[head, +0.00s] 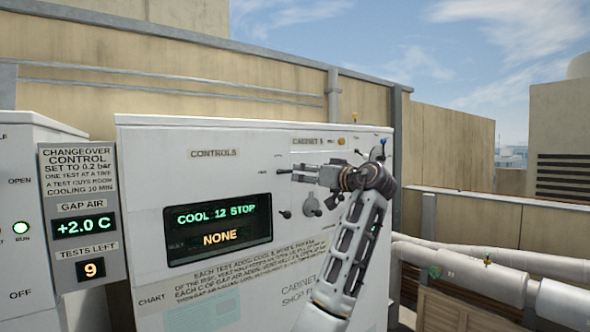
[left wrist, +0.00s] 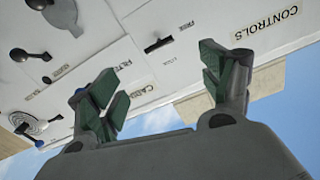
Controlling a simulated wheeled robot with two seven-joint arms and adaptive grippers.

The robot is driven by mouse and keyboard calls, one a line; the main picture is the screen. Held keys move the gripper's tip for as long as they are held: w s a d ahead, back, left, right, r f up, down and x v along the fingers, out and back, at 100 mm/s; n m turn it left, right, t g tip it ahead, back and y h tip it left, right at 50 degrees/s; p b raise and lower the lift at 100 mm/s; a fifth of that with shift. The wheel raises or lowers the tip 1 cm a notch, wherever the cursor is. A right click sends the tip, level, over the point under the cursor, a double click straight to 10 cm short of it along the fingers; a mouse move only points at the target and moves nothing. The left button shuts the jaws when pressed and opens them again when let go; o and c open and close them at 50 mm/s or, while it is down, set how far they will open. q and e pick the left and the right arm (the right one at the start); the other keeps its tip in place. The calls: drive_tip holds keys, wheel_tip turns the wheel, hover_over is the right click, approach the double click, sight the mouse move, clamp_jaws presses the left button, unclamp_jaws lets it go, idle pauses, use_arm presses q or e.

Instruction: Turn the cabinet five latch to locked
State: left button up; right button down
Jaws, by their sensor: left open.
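The cabinet five latch looks to be the small black lever (head: 284,171) left of the "CABINET 5" label on the white cabinet front (head: 230,290). In the left wrist view, which is upside down, the lever (left wrist: 158,45) lies between a label that reads like "FREE" and another small label, and its end points toward the "FREE" side. My left gripper (head: 300,172) is in front of the panel at about the lever's height. In the left wrist view its green-padded fingers (left wrist: 163,92) are apart with nothing between them. Contact with the lever is not visible. My right gripper is not in view.
A lit display (head: 219,228) reads "COOL 12 STOP" and "NONE". A second control box (head: 82,215) stands left. Pipes (head: 480,268) run at right.

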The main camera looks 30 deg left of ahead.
sight(286, 171)
use_arm(q)
drive_tip(key=shift+w+a, duration=0.1)
drive_tip(key=shift+a, duration=0.05)
drive_tip(key=p+x, duration=0.4)
drive_tip(key=x, duration=0.7)
drive_tip(key=shift+w+a+r, duration=0.1)
drive_tip(key=shift+a+r, duration=0.05)
drive_tip(key=shift+a, duration=0.05)
drive_tip(key=shift+p+x, duration=0.3)
drive_tip(key=shift+x, duration=0.7)
drive_tip(key=shift+c, duration=0.5)
drive_tip(key=c, duration=0.8)
